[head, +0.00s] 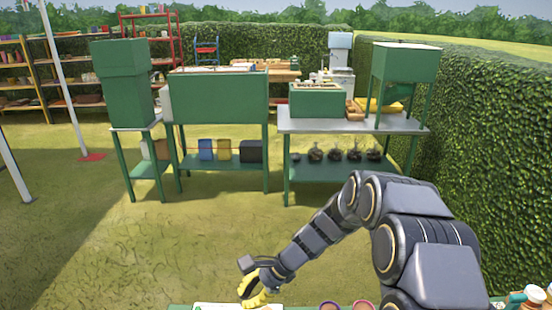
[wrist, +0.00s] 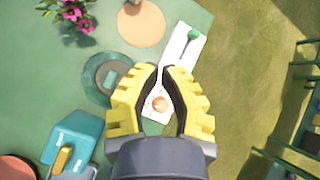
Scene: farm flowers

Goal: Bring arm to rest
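My gripper (wrist: 160,72) has yellow padded fingers with dark inner faces. In the wrist view the fingers stand apart, with a gap between them and nothing visibly held. Below them is a long white tray (wrist: 176,48) on a green table top (wrist: 52,75). A small orange round thing (wrist: 160,103) shows through the gap, near the tray's lower end. A green-tipped tool (wrist: 194,34) lies at its upper end. In the head view my gripper (head: 250,290) hangs low over the near table, and its fingertips are hard to make out.
Pink flowers (wrist: 78,14), an orange disc (wrist: 140,24), a dark round dish (wrist: 104,80) and a teal box (wrist: 76,138) surround the tray. Bottles (head: 532,296) stand at the near right. Green benches (head: 350,120) stand beyond open grass (head: 100,245); a hedge (head: 490,150) lines the right.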

